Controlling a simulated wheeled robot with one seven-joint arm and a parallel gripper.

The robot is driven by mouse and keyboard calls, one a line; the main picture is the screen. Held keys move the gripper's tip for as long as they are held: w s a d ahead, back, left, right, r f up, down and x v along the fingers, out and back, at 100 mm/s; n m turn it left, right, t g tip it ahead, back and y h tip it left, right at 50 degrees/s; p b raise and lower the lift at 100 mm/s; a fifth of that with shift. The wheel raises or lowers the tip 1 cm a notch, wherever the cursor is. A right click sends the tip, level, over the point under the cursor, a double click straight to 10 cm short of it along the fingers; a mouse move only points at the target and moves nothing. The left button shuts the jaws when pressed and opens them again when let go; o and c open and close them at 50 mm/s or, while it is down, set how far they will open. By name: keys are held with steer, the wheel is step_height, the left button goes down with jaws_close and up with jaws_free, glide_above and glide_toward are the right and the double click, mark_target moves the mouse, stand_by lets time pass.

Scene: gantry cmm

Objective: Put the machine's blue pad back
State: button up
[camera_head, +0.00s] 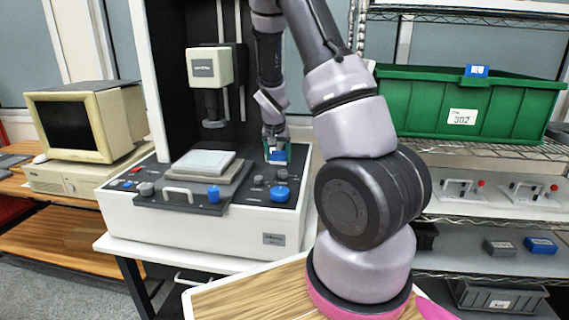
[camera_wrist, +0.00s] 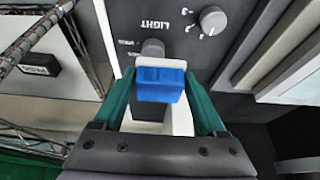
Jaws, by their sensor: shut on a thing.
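My gripper (camera_head: 277,153) is over the right rear part of the machine's dark panel, with its green fingers on either side of a small blue pad (camera_head: 277,158). In the wrist view, my gripper (camera_wrist: 160,88) is shut on the blue pad (camera_wrist: 160,86), which has a white part along its far side. The machine (camera_head: 220,229) has a white body and a dark top. Just past the pad is a grey knob (camera_wrist: 152,48) by the word LIGHT. Whether the pad touches the panel, and what lies under it, I cannot tell.
The measuring head (camera_head: 209,68) hangs left of my arm. A green bin (camera_head: 420,105) stands on the rack at right.

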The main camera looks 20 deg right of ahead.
steer(key=w+d, duration=0.1)
steer(key=w, duration=0.1)
steer(key=w+d+f, duration=0.1)
steer(key=w+d, duration=0.1)
steer(key=w, duration=0.1)
steer(key=w+d+f, duration=0.1)
steer(key=w+d, duration=0.1)
steer(key=w, duration=0.1)
steer(key=shift+w+d+f, duration=0.25)
steer(key=shift+f, duration=2.25)
steer(key=shift+f, duration=0.15)
steer(key=o, duration=1.2)
steer(key=shift+o, duration=0.2)
